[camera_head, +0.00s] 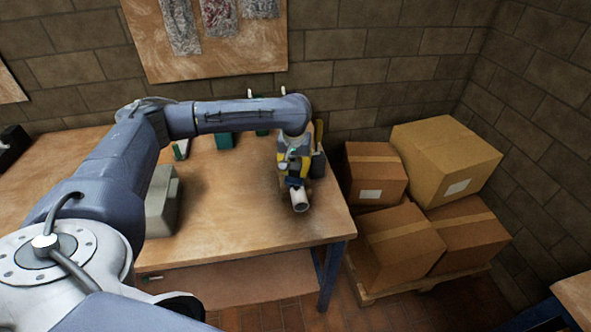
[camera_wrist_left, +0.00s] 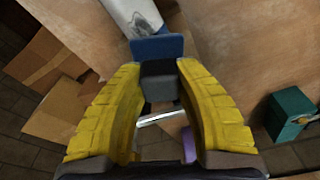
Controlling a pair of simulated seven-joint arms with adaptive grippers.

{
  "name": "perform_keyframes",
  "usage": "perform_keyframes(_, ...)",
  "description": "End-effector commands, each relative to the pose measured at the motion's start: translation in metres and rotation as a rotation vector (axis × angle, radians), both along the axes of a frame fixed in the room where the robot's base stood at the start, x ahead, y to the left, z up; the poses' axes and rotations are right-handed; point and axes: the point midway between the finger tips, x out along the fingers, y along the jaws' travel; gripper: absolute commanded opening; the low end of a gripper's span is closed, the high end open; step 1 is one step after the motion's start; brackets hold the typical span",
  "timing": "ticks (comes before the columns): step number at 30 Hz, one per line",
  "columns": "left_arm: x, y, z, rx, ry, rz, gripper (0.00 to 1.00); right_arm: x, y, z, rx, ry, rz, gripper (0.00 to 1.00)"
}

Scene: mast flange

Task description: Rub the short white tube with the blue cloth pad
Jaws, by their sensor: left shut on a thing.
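My left gripper (camera_head: 292,168) reaches down over the right part of the table. In the left wrist view its yellow fingers (camera_wrist_left: 160,90) are shut on the dark grey block of the blue cloth pad (camera_wrist_left: 157,47). The pad (camera_head: 294,182) faces the short white tube (camera_head: 300,201), which lies near the table's right front corner with its open end toward the front. In the wrist view the tube (camera_wrist_left: 128,14) bears a dark smudge (camera_wrist_left: 140,24) beside the pad. The pad overlaps the tube in view; I cannot tell whether they touch. My right gripper is not in view.
The wooden table (camera_head: 240,220) has bare room left of the tube. A grey-beige case (camera_head: 161,200) stands farther left. A green box (camera_head: 224,140) is at the back. Cardboard boxes (camera_head: 400,240) are stacked on a pallet beyond the table's right edge.

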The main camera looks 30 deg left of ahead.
Motion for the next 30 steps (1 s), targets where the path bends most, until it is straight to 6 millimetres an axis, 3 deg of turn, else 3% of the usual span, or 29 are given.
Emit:
perform_keyframes(5,0.000,0.000,0.003,-0.001,-0.001,0.000,0.00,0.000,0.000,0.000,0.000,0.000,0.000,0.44)
perform_keyframes(22,0.001,-0.001,0.049,0.000,-0.002,-0.001,0.00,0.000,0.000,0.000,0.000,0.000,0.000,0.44)
perform_keyframes(30,0.000,-0.001,0.060,0.000,0.000,0.000,0.00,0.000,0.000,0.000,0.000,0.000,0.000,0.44)
